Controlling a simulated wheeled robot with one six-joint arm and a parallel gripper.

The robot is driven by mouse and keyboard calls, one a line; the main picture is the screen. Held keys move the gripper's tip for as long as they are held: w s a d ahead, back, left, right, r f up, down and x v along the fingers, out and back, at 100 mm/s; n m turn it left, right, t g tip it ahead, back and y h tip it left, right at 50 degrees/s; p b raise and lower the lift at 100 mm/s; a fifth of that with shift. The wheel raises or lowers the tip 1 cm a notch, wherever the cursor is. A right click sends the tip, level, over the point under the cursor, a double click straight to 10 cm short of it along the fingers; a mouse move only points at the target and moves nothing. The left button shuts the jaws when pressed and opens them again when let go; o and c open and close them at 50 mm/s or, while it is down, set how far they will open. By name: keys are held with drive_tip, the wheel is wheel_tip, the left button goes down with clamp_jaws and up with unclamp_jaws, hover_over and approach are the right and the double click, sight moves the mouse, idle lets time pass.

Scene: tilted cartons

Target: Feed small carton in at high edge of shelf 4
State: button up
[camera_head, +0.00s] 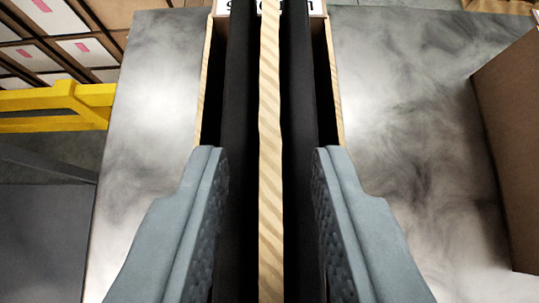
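The two grey fingers of my gripper (270,160) come in from the bottom and stand well apart. Between them runs a long dark surface (241,130) with a pale, wavy-grained tan strip (270,130) down its middle. It reaches from the bottom to the top of the picture and seems to fill the gap, but I cannot tell if the fingers press on it. Thin tan walls (330,60) with dark gaps show on both sides. A white label (295,6) with black letters, partly covered, is at the far end. I cannot tell for sure which part is the small carton.
A glossy grey, cloudy-patterned surface (400,110) spreads on both sides. A brown carton (512,130) stands at the right. A yellow bar (55,105) and pale boxes with pink marks (80,48) are at the left.

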clamp_jaws()
drive_tip(key=shift+r, duration=4.05)
